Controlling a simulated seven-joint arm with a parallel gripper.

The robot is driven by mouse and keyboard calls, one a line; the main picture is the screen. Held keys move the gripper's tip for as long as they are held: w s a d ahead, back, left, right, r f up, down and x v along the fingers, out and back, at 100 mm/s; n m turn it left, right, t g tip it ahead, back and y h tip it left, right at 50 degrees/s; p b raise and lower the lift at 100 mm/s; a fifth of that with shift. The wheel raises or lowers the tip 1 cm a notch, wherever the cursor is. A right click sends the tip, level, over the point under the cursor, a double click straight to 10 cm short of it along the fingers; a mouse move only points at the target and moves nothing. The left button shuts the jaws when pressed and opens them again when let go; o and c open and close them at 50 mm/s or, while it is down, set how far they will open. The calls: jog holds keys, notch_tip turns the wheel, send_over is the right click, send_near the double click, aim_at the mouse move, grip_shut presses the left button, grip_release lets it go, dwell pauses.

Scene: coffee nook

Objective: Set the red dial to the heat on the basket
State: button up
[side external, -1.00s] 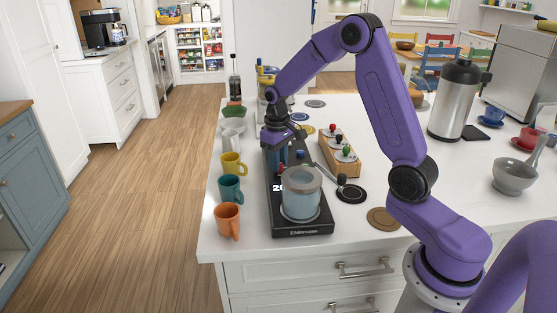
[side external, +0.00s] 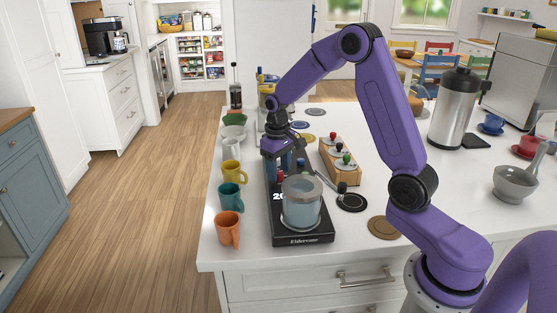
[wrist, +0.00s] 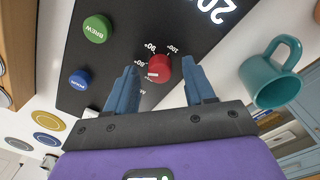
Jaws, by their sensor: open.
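The red dial (wrist: 159,66) sits on a black machine panel (wrist: 125,30), ringed by white heat marks, one reading like 80°. A pale mark shows on the dial's lower left; I cannot tell its exact setting. My gripper (wrist: 160,75) is open, with one blue finger on each side of the dial and a gap on both sides. In the side external view, my gripper (side external: 285,160) hangs low over the machine (side external: 303,240), and the red dial (side external: 280,175) shows under it. I cannot make out a basket with a heat written on it.
A green BREW button (wrist: 97,28) and a blue button (wrist: 79,79) share the panel. A clear jar (side external: 302,205) stands on the machine's front end. Mugs, including a teal one (side external: 230,196), line the left. A wooden block (side external: 345,172) with colored knobs stands right.

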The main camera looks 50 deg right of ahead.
notch_tip(320, 180, up, 17)
jog(key=shift+a+r, duration=0.2)
jog(key=shift+a, duration=0.15)
dwell(0.5)
jog(key=s+a+f+n, duration=0.1)
jog(key=s+a+n, duration=0.1)
jog(key=s+a, duration=0.2)
jog(key=s+a+f+n, duration=0.2)
jog(key=s+a, duration=0.3)
jog(key=s+a+f+n, duration=0.1)
jog(key=s+a+n, duration=0.1)
jog(key=s+a, duration=0.2)
jog(key=shift+s+a+f, duration=0.15)
jog(key=shift+s+f, duration=0.1)
jog(key=shift+s, duration=0.25)
jog(key=s+f+n, duration=0.3)
jog(key=s, duration=0.6)
jog(key=s+f+n, duration=0.3)
jog(key=s, duration=0.6)
jog(key=shift+s+n+y, duration=0.25)
jog(key=shift+n+y, duration=0.05)
jog(key=shift+y, duration=0.1)
dwell(0.8)
